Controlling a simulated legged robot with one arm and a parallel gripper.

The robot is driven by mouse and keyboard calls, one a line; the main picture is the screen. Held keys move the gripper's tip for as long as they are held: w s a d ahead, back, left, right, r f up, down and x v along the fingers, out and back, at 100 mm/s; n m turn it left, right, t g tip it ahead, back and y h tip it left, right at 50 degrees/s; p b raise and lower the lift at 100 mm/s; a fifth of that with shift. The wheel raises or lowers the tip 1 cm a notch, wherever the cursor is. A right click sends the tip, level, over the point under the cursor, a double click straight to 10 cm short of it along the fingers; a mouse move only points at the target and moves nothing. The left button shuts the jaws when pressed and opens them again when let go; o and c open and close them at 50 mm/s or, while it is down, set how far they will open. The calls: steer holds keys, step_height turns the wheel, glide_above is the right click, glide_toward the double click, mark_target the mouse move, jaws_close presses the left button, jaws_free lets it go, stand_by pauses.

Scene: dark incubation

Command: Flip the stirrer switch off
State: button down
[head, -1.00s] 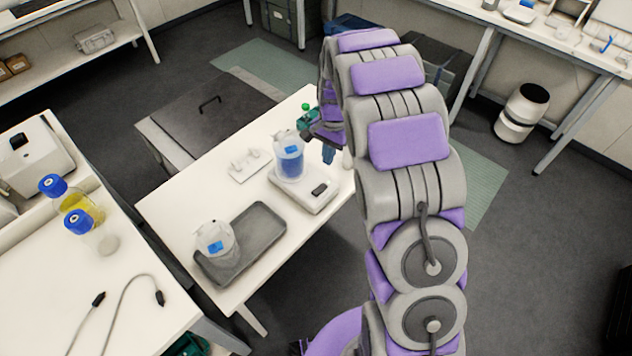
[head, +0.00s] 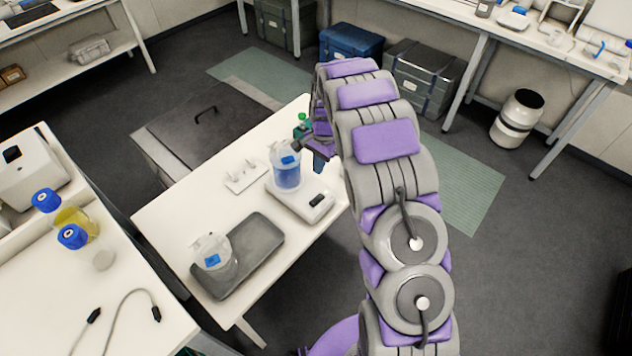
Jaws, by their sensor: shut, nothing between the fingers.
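The stirrer (head: 301,204) is a flat white unit near the middle of the white table. A dark switch or panel (head: 316,199) shows on its front right corner; its setting is too small to tell. A clear vessel with blue liquid (head: 287,170) stands on the stirrer. My gripper (head: 318,168) is shut and empty, pointing down just right of the vessel and above the far right side of the stirrer. It looks apart from the switch, though the exact gap is hard to tell. My arm hides the table's right edge.
A grey tray (head: 262,238) with a clear lidded jar (head: 213,256) lies at the table's near left. A small white rack (head: 246,177) stands left of the stirrer. A green-capped bottle (head: 302,121) is close behind my gripper. Blue-capped bottles (head: 74,237) stand on the left bench.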

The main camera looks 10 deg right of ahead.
mark_target(318, 198)
steer(key=f+b, duration=0.1)
steer(key=f, duration=0.3)
steer(key=a+f, duration=0.1)
steer(key=f, duration=0.4)
steer(key=s+f+b, duration=0.1)
steer(key=f, duration=0.3)
steer(key=shift+s+a+f+b, duration=0.1)
steer(key=shift+a+f+b, duration=0.15)
steer(key=shift+b, duration=0.1)
steer(key=shift+s+a+f+h, duration=0.2)
steer(key=shift+s+f+h, duration=0.1)
steer(key=shift+f, duration=0.05)
steer(key=shift+w+d, duration=0.1)
steer(key=shift+d, duration=0.1)
steer(key=shift+w+d+r+p, duration=0.2)
steer(key=shift+w+d+p, duration=0.1)
steer(key=shift+w, duration=0.1)
steer(key=shift+w+d, duration=0.15)
steer(key=shift+d, duration=0.2)
